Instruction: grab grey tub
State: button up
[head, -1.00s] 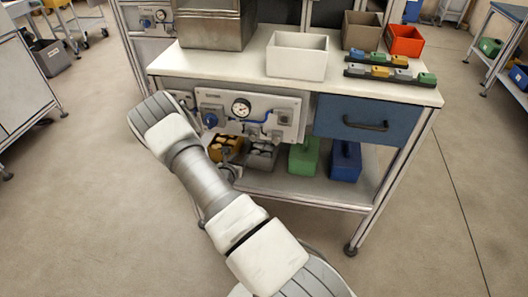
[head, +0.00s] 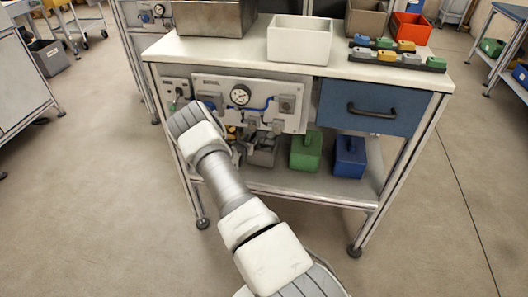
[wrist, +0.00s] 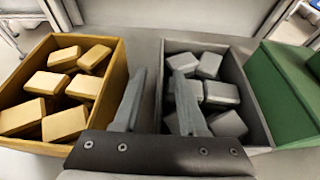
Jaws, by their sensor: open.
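The grey tub (head: 262,153) sits on the cart's lower shelf, holding several grey blocks. It also shows in the wrist view (wrist: 253,90), right of centre. My gripper (wrist: 160,75) is open, with nothing between its fingers that I can see it holding. In the wrist picture the left finger shows over the gap between the ochre tub and the grey tub. The right finger shows in front of the grey tub's blocks, so the tub's left wall lies between the fingers. Height above the rim is unclear. In the head view my arm hides the gripper.
An ochre tub (wrist: 118,68) with ochre blocks stands left of the grey tub. A green container (head: 306,152) and a blue one (head: 349,157) stand to its right. The gauge panel (head: 250,100), blue drawer (head: 372,107) and worktop (head: 350,70) are above the shelf.

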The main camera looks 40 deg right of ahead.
jog(key=shift+w+d+f, duration=0.1)
jog(key=shift+w+d, duration=0.15)
jog(key=shift+d, duration=0.1)
grip_shut()
dwell(1.2)
